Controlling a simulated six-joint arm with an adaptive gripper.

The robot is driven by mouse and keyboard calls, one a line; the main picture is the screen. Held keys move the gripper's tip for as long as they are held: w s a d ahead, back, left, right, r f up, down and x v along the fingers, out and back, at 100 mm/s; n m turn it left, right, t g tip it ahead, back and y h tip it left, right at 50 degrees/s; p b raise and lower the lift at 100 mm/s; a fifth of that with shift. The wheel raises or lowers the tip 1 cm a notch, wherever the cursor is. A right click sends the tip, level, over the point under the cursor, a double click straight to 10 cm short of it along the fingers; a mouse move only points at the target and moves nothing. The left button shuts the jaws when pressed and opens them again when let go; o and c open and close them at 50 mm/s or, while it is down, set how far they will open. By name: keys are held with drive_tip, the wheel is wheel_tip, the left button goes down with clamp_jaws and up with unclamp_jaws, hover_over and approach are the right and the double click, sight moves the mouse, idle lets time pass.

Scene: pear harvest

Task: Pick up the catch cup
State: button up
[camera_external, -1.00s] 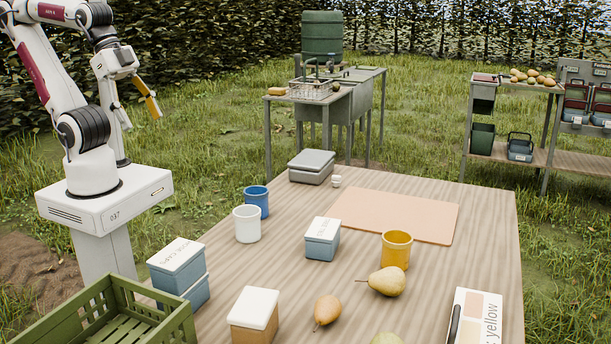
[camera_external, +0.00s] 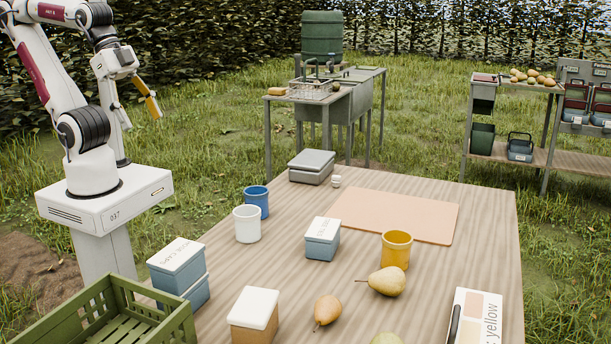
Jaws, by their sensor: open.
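Three cups stand upright on the wooden table (camera_external: 370,300): a blue cup (camera_external: 256,203), a white cup (camera_external: 247,226) just in front of it, and a yellow cup (camera_external: 396,250) to the right. I cannot tell from the picture which one is the catch cup. My gripper (camera_external: 138,112) is open and empty. It hangs in the air at the upper left, beyond the table's left edge and well away from all three cups.
Blue lidded boxes (camera_external: 322,240), a tan box (camera_external: 253,316), a grey box (camera_external: 311,168) and pears (camera_external: 387,281) stand around the cups. A green crate (camera_external: 170,335) is at the front left. A pinkish mat (camera_external: 400,213) lies bare. A sink stand (camera_external: 340,100) is behind.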

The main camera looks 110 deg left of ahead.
drive_tip(key=shift+w, duration=0.1)
drive_tip(key=w+d+f+n+t+h, duration=0.2)
drive_tip(key=w+d+n, duration=0.15)
drive_tip(key=w, duration=1.05)
drive_tip(key=w+a+f+n+t+y, duration=0.25)
drive_tip(key=w+f+n, duration=0.2)
drive_tip(key=w, duration=0.45)
drive_tip(key=w+a+f+n+g+y, duration=0.1)
drive_tip(key=w+a+f+n+y, duration=0.15)
drive_tip(key=a+f+y, duration=0.55)
drive_tip(key=s+a+f+n+g+y, duration=0.1)
drive_tip(key=s+a, duration=0.1)
drive_tip(key=a, duration=0.2)
drive_tip(key=s+a+f+n+g+y, duration=0.1)
drive_tip(key=s+a, duration=0.2)
drive_tip(key=s+a+f+n+g+y, duration=0.1)
drive_tip(key=s+a+f+y, duration=0.1)
drive_tip(key=a, duration=0.2)
drive_tip(key=shift+s+a+f, duration=0.1)
drive_tip(key=shift+s+a, duration=0.05)
drive_tip(key=shift+a, duration=0.2)
drive_tip(key=shift+s+a+g+y, duration=0.35)
drive_tip(key=shift+s+y, duration=0.1)
drive_tip(key=shift+y, duration=0.1)
